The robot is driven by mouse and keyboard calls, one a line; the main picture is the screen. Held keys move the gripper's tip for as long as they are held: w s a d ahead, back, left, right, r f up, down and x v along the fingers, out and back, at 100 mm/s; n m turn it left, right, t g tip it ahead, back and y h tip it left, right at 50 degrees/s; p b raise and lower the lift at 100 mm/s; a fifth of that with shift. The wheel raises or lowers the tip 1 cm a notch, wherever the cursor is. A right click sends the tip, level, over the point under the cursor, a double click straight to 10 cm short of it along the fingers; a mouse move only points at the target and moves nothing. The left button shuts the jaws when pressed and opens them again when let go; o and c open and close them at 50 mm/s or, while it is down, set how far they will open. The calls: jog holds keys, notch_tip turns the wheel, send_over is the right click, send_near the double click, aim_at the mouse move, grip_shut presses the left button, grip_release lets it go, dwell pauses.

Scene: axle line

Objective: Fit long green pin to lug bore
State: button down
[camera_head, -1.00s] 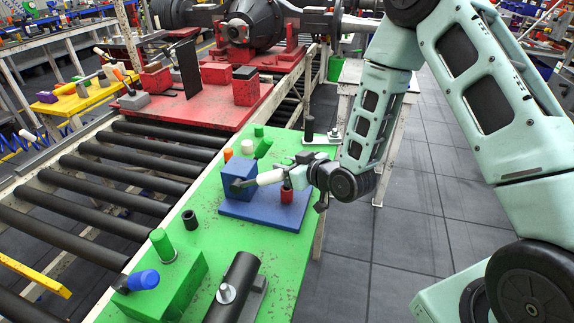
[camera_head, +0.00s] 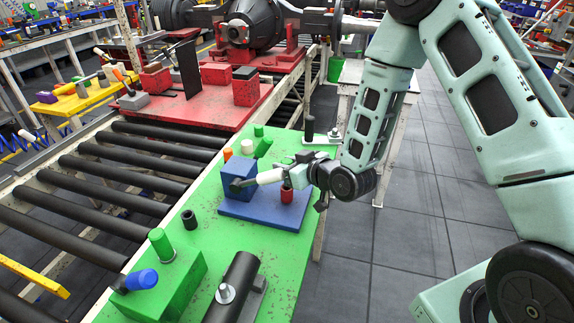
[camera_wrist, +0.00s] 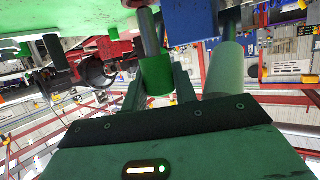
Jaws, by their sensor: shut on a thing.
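In the wrist view, my gripper (camera_wrist: 157,88) is shut on a green pin (camera_wrist: 156,76). Its grey shaft (camera_wrist: 149,32) points away from me, and its far end is not clear. In the head view, my gripper (camera_head: 298,168) is beside a blue block (camera_head: 237,172) on a blue plate (camera_head: 262,212). The block also shows in the wrist view (camera_wrist: 190,22), right of the shaft. A white cylinder (camera_head: 269,177) with a dark tip lies against the block's near side. A tilted green cylinder (camera_head: 264,147) shows behind; I cannot tell if it is the held pin. No bore is visible.
A red cylinder (camera_head: 287,193) stands on the plate close to my gripper. Orange (camera_head: 228,154), white (camera_head: 247,147) and green (camera_head: 258,131) pieces stand behind the block.

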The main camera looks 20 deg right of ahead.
jog(key=shift+f+b, duration=1.35)
jog(key=shift+f, duration=0.05)
jog(key=c, duration=1)
grip_release()
jog(key=shift+c, duration=0.2)
jog(key=shift+s, duration=0.1)
jog(key=p+v, duration=1.6)
jog(key=v, duration=0.1)
jog(key=shift+d, duration=0.2)
jog(key=shift+a, duration=0.1)
